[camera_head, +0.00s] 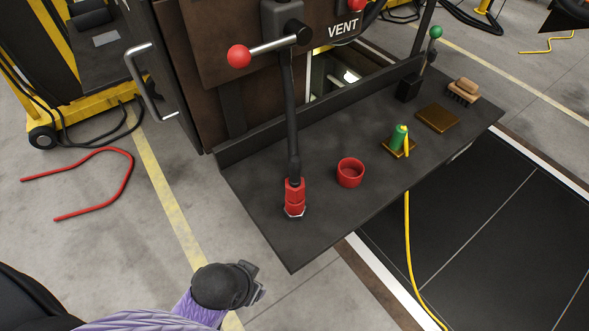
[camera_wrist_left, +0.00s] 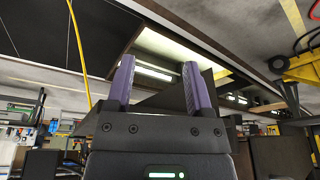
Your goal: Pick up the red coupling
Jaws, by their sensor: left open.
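The red coupling (camera_head: 294,196) is at the lower end of a black hose (camera_head: 291,120). It stands upright near the front left edge of a dark shelf (camera_head: 260,215). My left gripper (camera_head: 254,284) is below and to the left of it, clear of the shelf. In the left wrist view my left gripper (camera_wrist_left: 158,82) has its two purple fingers spread apart with nothing between them. The coupling is not visible in that view. My right gripper is not in view.
A red cup-like ring (camera_head: 350,173) sits right of the coupling. A green fitting (camera_head: 399,137) with a yellow hose (camera_head: 408,230) stands farther right, near a brush (camera_head: 463,91). A lever with a red knob (camera_head: 239,55) juts out above. Floor around my gripper is clear.

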